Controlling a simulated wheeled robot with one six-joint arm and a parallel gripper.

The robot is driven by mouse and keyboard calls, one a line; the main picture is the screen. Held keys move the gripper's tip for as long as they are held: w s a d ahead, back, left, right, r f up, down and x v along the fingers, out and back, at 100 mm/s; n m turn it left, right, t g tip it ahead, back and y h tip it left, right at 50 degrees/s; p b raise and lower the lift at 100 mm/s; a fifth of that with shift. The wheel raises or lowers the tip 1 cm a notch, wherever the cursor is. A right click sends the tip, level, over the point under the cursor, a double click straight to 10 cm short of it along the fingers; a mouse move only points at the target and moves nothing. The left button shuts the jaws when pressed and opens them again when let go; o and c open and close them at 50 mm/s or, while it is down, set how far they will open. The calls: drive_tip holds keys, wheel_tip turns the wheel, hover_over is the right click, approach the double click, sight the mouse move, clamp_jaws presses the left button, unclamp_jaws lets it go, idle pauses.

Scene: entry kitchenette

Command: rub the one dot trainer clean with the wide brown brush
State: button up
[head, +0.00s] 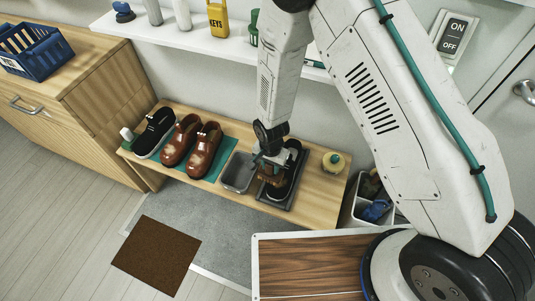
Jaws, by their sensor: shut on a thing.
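My gripper (270,157) points down over the bench and is shut on the wide brown brush (268,178), which is partly hidden by the fingers. The brush is at a dark trainer with a pale sole (291,172), lying in a dark grey tray (273,203) on the bench; I cannot tell whether the bristles touch it. Any dot on that trainer is hidden or too small to tell.
An empty grey tub (238,173) is left of the tray, and a round yellowish tin (333,162) is right of it. A white bin (361,209) with blue things stands beside the bench (316,187). A shelf (180,38) with bottles runs above. A brown doormat (156,254) lies in front.

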drive_tip(key=shift+r, duration=3.4)
